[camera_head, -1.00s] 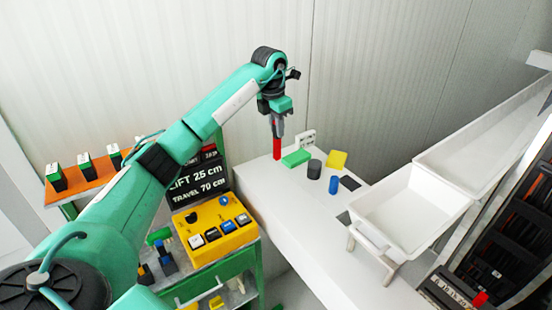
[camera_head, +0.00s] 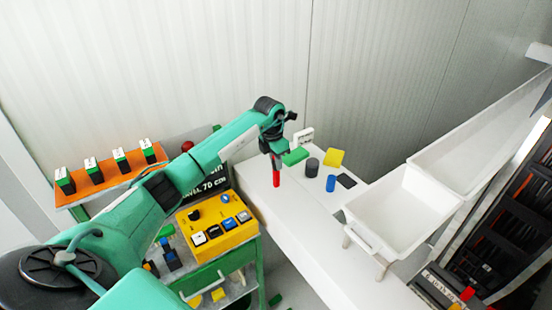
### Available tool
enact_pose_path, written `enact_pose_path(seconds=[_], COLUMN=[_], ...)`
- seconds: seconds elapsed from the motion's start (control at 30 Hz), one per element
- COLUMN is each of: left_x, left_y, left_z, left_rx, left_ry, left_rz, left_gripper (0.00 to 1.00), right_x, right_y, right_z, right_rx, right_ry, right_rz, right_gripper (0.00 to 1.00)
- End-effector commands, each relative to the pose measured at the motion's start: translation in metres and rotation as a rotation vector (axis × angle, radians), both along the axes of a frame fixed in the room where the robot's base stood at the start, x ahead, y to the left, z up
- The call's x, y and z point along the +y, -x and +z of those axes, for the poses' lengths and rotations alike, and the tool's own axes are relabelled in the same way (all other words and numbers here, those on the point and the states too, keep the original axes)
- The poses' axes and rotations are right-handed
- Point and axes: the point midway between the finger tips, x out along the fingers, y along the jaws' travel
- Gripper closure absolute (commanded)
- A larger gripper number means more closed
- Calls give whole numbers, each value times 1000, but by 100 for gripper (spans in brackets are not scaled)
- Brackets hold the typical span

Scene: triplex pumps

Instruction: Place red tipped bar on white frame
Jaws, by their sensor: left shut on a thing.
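My left gripper (camera_head: 273,151) is shut on a bar with a red tip (camera_head: 277,180), and the bar hangs about upright from it. The red end points down over the left part of the white table (camera_head: 300,231); I cannot tell whether it touches the top. A small white upright piece with openings (camera_head: 303,136) stands at the back of the table, behind and right of the gripper; I cannot tell if it is the white frame. My right gripper is not in view.
A green block (camera_head: 296,157), a dark cylinder (camera_head: 312,167), a yellow block (camera_head: 335,158), a blue cylinder (camera_head: 331,184) and a dark flat piece (camera_head: 347,181) are right of the bar. A white tray (camera_head: 388,231) stands farther right. A yellow control box (camera_head: 216,228) is at left.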

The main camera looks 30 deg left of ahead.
Motion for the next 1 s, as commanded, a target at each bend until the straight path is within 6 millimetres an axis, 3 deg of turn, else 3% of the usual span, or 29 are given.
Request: enact_pose_path(seconds=[0.23, 0.27, 0.37, 0.77, 0.87, 1.0], left_x=[0, 0, 0, 0, 1, 3], left_y=[0, 0, 0, 0, 1, 4], left_z=[-3, -4, -3, 3, 14, 44], left_rx=[-1, 0, 0, 0, -4, -6], left_ry=[0, 1, 1, 0, -1, -1], left_rz=[0, 0, 0, 0, 0, 0], left_gripper=[100, 80, 60, 60, 60, 60], right_x=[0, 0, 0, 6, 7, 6], right_y=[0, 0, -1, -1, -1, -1], right_z=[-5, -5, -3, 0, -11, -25], right_rx=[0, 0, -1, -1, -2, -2], right_ry=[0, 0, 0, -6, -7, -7], right_rz=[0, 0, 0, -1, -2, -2], right_gripper=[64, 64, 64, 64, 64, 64])
